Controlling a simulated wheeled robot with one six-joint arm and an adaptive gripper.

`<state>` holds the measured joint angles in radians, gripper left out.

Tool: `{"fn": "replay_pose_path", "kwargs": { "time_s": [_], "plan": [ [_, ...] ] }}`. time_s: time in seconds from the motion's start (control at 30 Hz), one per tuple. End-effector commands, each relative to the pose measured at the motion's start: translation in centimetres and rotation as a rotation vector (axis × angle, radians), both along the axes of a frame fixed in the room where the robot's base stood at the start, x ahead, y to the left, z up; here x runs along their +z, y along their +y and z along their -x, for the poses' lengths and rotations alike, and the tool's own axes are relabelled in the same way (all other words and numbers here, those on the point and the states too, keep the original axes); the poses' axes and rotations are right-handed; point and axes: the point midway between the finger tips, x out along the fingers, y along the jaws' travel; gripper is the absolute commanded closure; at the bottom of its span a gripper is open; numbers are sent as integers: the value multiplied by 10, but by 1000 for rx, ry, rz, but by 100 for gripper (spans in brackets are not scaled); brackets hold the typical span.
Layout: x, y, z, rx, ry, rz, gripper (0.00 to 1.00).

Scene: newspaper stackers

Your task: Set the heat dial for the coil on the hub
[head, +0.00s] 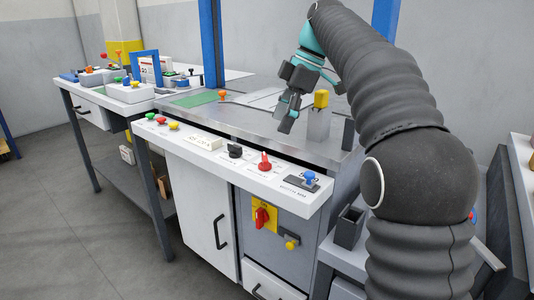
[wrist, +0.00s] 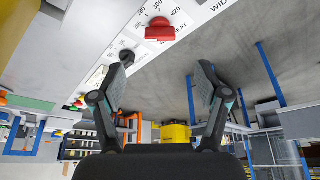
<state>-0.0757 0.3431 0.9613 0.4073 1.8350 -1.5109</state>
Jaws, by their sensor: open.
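The red heat dial (head: 265,161) sits on the white sloped front panel (head: 230,165). In the wrist view the red dial (wrist: 158,29) is at the top, with printed numbers around it and a partly hidden label ending in "EAT". The exact setting of its pointer is too small to tell. A black dial (head: 235,151) is to its left; it also shows in the wrist view (wrist: 127,57). My gripper (head: 288,116) is open and empty above the panel and metal worktop, apart from the dial. Its spread fingers (wrist: 160,85) show in the wrist view. I cannot identify the coil.
A blue knob (head: 310,178) stands right of the red dial. Red, green and yellow buttons (head: 161,120) are at the panel's left. A red-on-yellow switch (head: 262,215) is below. A grey block with a yellow top (head: 320,100) stands on the worktop near my gripper.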

Motion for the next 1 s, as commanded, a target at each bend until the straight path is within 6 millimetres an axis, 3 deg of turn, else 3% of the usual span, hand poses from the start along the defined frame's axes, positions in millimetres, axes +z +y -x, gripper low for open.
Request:
{"fn": "replay_pose_path", "kwargs": {
  "time_s": [0.5, 0.7, 1.0],
  "plan": [
    [-73, 30, 5, 1, 2, 0, 25],
    [-85, 35, 5, 0, 0, 0, 25],
    [-87, 35, 5, -1, -1, 0, 25]
  ]
}}
